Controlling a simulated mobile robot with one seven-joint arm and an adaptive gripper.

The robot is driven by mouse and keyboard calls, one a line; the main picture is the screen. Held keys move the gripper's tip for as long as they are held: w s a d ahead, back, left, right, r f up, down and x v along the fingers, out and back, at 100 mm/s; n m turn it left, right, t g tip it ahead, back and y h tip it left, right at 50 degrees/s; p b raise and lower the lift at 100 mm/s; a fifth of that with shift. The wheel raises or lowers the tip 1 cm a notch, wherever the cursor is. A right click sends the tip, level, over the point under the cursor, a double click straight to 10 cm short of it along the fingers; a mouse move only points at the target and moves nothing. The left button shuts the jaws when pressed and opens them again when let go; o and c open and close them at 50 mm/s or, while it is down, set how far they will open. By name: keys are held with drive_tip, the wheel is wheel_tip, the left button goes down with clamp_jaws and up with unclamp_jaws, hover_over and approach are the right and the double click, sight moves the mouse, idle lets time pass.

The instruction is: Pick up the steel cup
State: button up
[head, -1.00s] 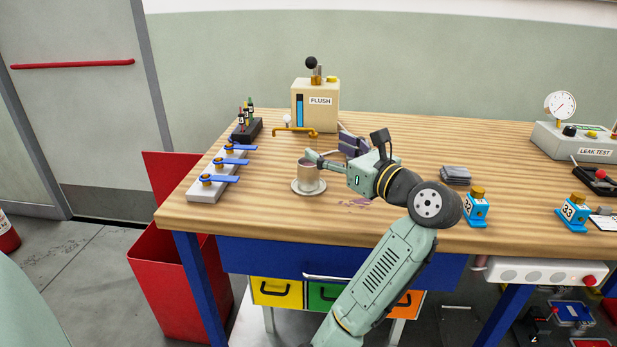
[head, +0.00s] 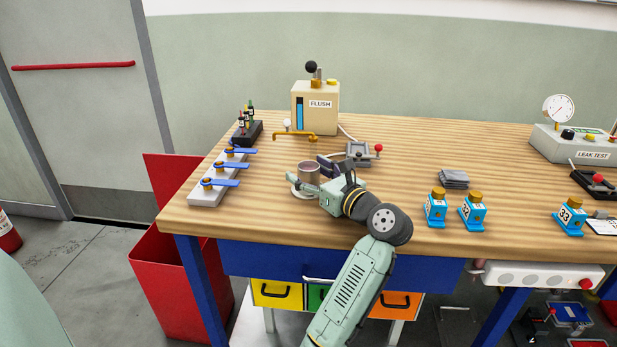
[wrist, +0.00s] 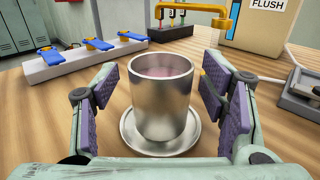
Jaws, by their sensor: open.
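The steel cup (wrist: 160,105) stands upright on a round metal saucer (wrist: 132,150) in the wrist view. In the head view the cup (head: 308,171) is near the front left of the wooden bench. My gripper (wrist: 161,112) is open, with one purple-padded finger on each side of the cup. Gaps show between both pads and the cup wall. In the head view my gripper (head: 318,180) is low at the cup and hides part of it and of the saucer.
A strip of blue-handled valves (head: 211,178) lies left of the cup. Behind it stand the flush unit (head: 316,108) with its brass spout (head: 300,134) and a small grey fixture (head: 358,152). Blue numbered blocks (head: 472,212) stand to the right.

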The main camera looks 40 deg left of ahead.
drive_tip(key=shift+a, duration=0.2)
drive_tip(key=shift+c, duration=0.5)
drive_tip(key=c, duration=1.2)
